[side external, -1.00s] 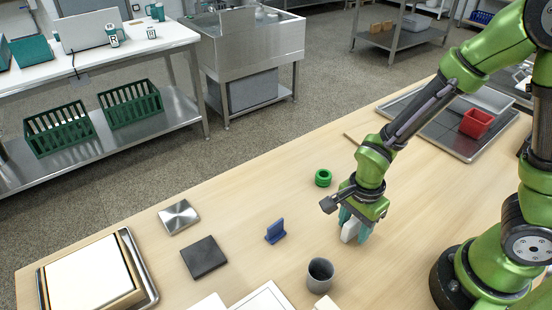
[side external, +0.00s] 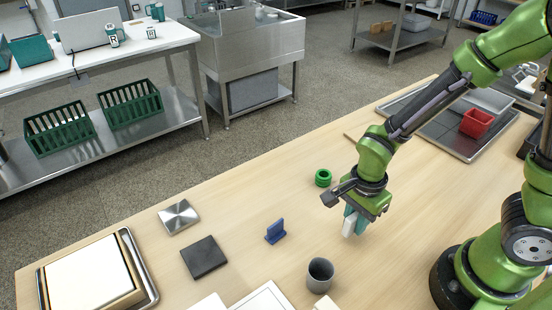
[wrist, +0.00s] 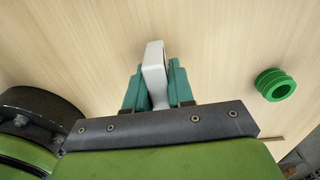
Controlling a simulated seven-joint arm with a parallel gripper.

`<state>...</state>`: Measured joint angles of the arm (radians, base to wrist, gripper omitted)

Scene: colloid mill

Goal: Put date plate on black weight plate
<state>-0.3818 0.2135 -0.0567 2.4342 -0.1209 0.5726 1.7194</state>
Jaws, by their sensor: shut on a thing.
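The black weight plate (side external: 204,257) is a dark flat square lying on the wooden table, left of centre in the side view. My gripper (side external: 355,221) is to the right of it, pointing down with teal fingers. It is shut on a white, slab-like piece (side external: 348,226), which appears to be the date plate. In the wrist view the white piece (wrist: 154,62) stands between the teal fingers (wrist: 153,85) and sticks out past their tips. Any marking on it cannot be made out. It appears slightly above the table.
A blue upright piece (side external: 275,232) stands between my gripper and the black plate. A grey cup (side external: 319,275) is in front, a green ring-shaped part (side external: 323,178) behind. A shiny metal square (side external: 178,217) lies beyond the black plate. The black plate's top is clear.

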